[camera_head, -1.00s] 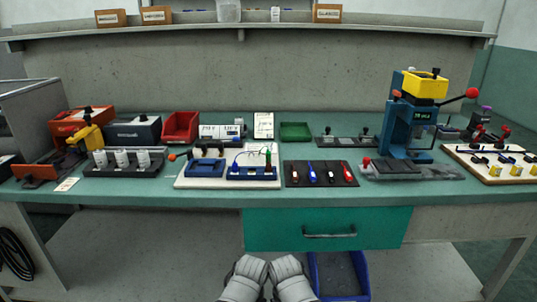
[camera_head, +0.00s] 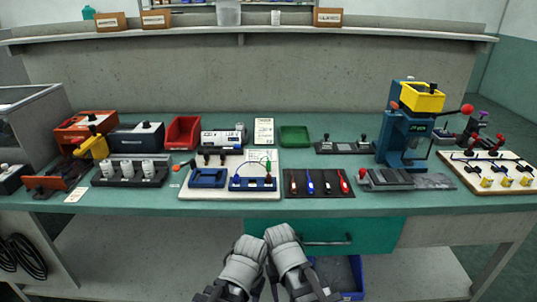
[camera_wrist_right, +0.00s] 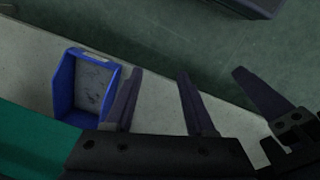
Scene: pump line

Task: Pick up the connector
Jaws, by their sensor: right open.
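On the white board (camera_head: 232,193) in the middle of the bench sit two blue fixtures, a left one (camera_head: 207,178) and a right one (camera_head: 252,184). Which small part is the connector is too small to tell. My right gripper (camera_wrist_right: 160,73) is open and empty in the right wrist view, over the floor area beside a blue bin and far from the board. A finger of my left gripper (camera_wrist_right: 262,95) seems to show at the right; its opening is unclear.
The blue bin (camera_wrist_right: 65,85) stands below the bench, near the teal drawer (camera_head: 370,236). A dark mat (camera_head: 318,190) with several tools lies right of the board. A holder with white cylinders (camera_head: 130,180) stands left. A blue press (camera_head: 400,140) stands at the right.

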